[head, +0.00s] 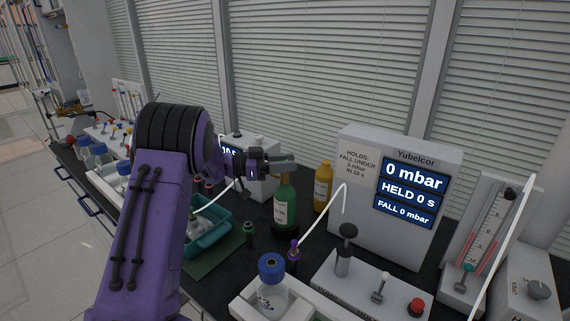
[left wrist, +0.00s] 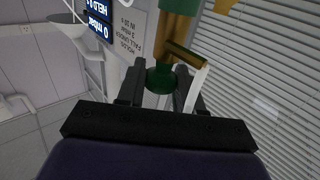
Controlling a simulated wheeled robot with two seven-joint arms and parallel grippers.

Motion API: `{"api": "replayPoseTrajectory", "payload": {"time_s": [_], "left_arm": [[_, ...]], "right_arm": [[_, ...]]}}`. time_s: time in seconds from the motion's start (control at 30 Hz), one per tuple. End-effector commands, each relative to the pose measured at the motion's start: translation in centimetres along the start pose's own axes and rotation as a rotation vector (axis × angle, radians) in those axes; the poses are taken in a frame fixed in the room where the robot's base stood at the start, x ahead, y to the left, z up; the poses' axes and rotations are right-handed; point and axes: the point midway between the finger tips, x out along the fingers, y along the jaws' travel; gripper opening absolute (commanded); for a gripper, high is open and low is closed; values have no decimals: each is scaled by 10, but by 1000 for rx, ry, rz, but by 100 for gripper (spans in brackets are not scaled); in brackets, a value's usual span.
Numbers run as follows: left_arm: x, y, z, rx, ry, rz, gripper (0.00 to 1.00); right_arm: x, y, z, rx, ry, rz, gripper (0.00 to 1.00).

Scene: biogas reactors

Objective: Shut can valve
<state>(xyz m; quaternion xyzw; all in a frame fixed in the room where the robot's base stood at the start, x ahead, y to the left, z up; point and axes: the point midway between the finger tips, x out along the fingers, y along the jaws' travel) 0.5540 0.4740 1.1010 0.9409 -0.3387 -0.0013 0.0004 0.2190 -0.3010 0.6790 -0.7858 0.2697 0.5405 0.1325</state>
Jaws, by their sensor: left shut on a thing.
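A green can (head: 284,212) with a white label stands upright on the dark bench in the head view. My left gripper (head: 285,161) is at its top, reaching in from the left. In the left wrist view the fingers (left wrist: 158,90) are closed on a round dark green knob (left wrist: 160,78), the can valve. A brass-coloured fitting (left wrist: 186,54) sits beside it, with a white tube (left wrist: 198,82) close by. The fingers hide most of the can's top in the head view. I cannot tell the valve's turn position. My right gripper is not in view.
A yellow bottle (head: 323,187) stands just right of the can. The Yubelcor display box (head: 398,157) reads 0 mbar, held 0 s, fall 0 mbar. A blue-capped bottle (head: 270,283) and a valve panel (head: 367,292) stand in front. A teal tray (head: 207,229) is at left.

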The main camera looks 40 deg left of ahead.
Motion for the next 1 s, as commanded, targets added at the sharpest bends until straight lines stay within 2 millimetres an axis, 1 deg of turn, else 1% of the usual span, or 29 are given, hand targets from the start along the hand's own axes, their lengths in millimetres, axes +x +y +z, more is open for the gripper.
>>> {"api": "replayPoseTrajectory", "payload": {"time_s": [0.03,0.1,0.13,0.17,0.2,0.47,0.57,0.67,0.8,0.9,1.0], "left_arm": [[1,-1,-6,5,11,-2,5],[1,-1,-6,6,12,-2,5],[1,-1,-6,6,12,-2,39],[1,-1,-6,6,12,-2,49],[1,-1,-6,6,11,-2,56],[-1,-1,-3,3,6,-3,56],[-9,-1,-1,4,6,-3,56],[-30,-1,1,3,9,-6,56],[-65,-1,0,5,10,-5,56],[-85,-1,0,5,9,-4,56],[-98,-1,-2,6,8,-3,56]], "right_arm": [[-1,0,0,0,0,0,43],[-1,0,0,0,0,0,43],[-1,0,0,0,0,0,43],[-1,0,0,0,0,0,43],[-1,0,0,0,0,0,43],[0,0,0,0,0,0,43],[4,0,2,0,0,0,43],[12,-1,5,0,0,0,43],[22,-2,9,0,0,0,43],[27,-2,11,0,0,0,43],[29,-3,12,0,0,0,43]]}}
